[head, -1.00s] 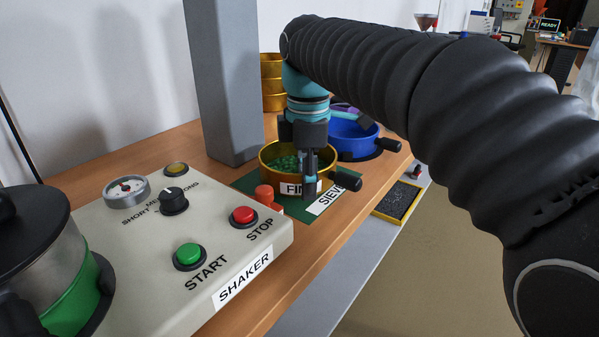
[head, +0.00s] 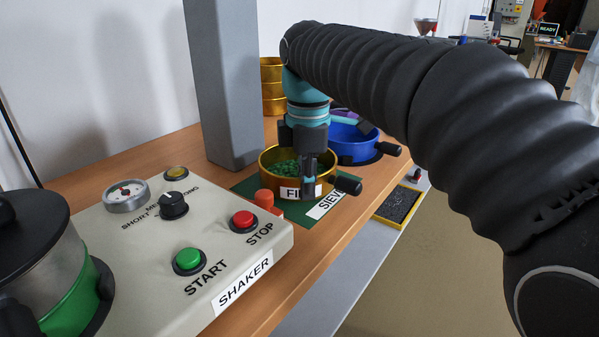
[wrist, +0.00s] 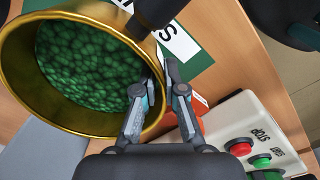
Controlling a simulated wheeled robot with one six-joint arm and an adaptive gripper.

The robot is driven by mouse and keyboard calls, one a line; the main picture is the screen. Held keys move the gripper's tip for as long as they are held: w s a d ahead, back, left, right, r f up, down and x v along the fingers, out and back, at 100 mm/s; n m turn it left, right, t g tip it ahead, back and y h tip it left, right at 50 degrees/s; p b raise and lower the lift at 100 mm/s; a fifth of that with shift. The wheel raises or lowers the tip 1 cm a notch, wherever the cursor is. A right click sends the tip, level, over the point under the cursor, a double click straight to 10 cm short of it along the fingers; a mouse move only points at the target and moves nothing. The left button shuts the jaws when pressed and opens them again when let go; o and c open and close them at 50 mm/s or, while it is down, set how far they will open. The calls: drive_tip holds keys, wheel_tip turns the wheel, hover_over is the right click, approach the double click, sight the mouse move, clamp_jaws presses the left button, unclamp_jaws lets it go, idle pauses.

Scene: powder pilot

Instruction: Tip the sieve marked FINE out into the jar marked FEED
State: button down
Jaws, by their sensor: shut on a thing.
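The brass sieve marked FINE (head: 270,160) holds green granules (head: 286,168) and sits upright over the green mat marked SIEVE (head: 247,187). I cannot tell whether it touches the mat. My gripper (head: 309,190) points down at the sieve's near wall, and its fingers are shut on that wall. In the wrist view, my gripper (wrist: 160,85) pinches the rim of the sieve (wrist: 22,90), with the granules (wrist: 85,62) inside. A black handle (head: 348,185) sticks out to the right of the sieve. I see no jar marked FEED in these views.
The beige SHAKER box (head: 140,235) with its START button (head: 188,260) and red STOP button (head: 243,219) stands close on the left. A grey column (head: 226,80) rises behind. A blue pan (head: 355,147) and stacked brass rings (head: 272,85) stand beyond the sieve. A dark tray (head: 397,205) sits lower right.

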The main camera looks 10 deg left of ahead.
drive_tip(key=shift+r+p, duration=0.85)
drive_tip(key=shift+r, duration=1.65)
drive_tip(key=c, duration=1.8)
unclamp_jaws()
clamp_jaws()
